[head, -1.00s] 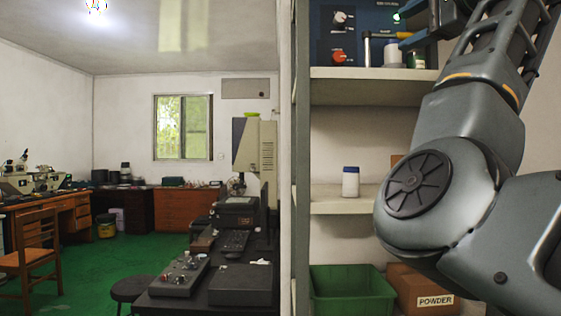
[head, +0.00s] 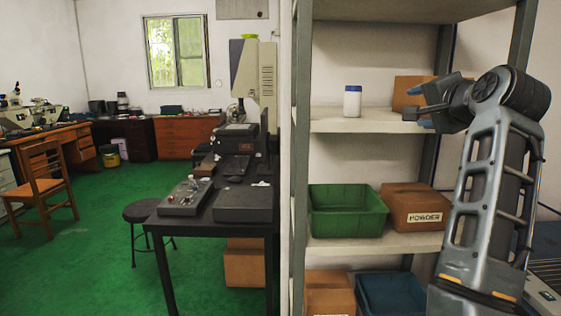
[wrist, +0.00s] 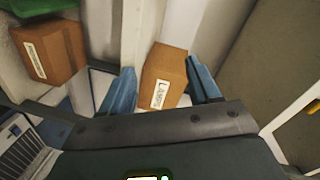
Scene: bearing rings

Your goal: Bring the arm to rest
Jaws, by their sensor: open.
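My arm (head: 490,190) stands up at the right of the head view, folded at the top. My gripper (head: 426,107) is at its end, pointing left in front of the shelf rack at the height of the board with the white bottle. Its two blue fingers are apart with nothing between them. The fingers also show in the wrist view (wrist: 160,88), apart, with a cardboard box seen beyond and between them.
The shelf rack (head: 302,150) holds a white bottle (head: 352,101), a green bin (head: 347,211) and a POWDER box (head: 414,207). A labelled box (wrist: 163,77) shows in the wrist view. A black table (head: 190,225) stands left; green floor (head: 90,250) is open there.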

